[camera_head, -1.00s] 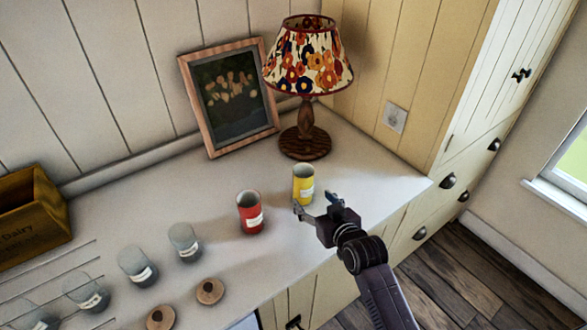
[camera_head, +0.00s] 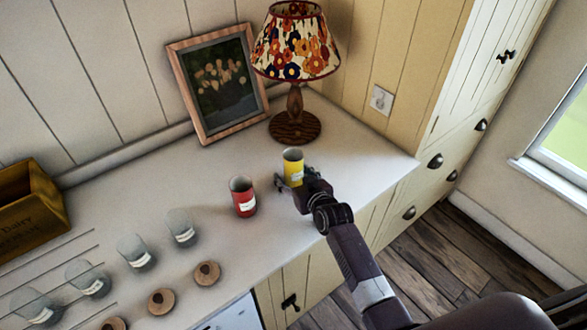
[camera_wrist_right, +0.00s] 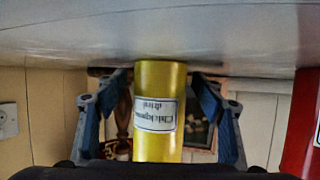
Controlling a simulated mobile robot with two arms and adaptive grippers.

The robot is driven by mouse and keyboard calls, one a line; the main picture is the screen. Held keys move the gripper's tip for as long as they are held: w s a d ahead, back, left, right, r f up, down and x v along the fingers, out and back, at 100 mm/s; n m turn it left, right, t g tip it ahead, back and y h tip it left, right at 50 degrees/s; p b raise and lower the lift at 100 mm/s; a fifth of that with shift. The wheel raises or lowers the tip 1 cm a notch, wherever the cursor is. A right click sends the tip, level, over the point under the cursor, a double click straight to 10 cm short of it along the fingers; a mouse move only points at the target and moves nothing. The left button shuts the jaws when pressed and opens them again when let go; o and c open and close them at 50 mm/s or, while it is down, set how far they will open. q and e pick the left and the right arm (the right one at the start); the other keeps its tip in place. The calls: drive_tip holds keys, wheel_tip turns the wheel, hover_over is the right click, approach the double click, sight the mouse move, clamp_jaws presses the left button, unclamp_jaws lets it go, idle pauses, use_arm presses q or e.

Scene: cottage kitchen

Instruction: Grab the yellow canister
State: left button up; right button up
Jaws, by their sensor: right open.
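The yellow canister (camera_head: 293,168) stands upright on the white counter (camera_head: 345,150), with a white label and an open top. My right gripper (camera_head: 294,183) is at the canister, its fingers spread to either side. In the right wrist view the yellow canister (camera_wrist_right: 158,110) stands between the two open fingers (camera_wrist_right: 160,115), with a gap on each side. That view is upside down, and the label reads inverted. My left gripper is not in view.
A red canister (camera_head: 243,197) stands close on the left. A floral lamp (camera_head: 295,125) and a framed picture (camera_head: 218,85) stand behind. Several glass jars (camera_head: 134,253) and round wooden lids (camera_head: 207,273) are at the front left, near a wooden crate (camera_head: 28,210).

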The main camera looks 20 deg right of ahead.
drive_tip(key=shift+c, duration=0.7)
drive_tip(key=c, duration=1.3)
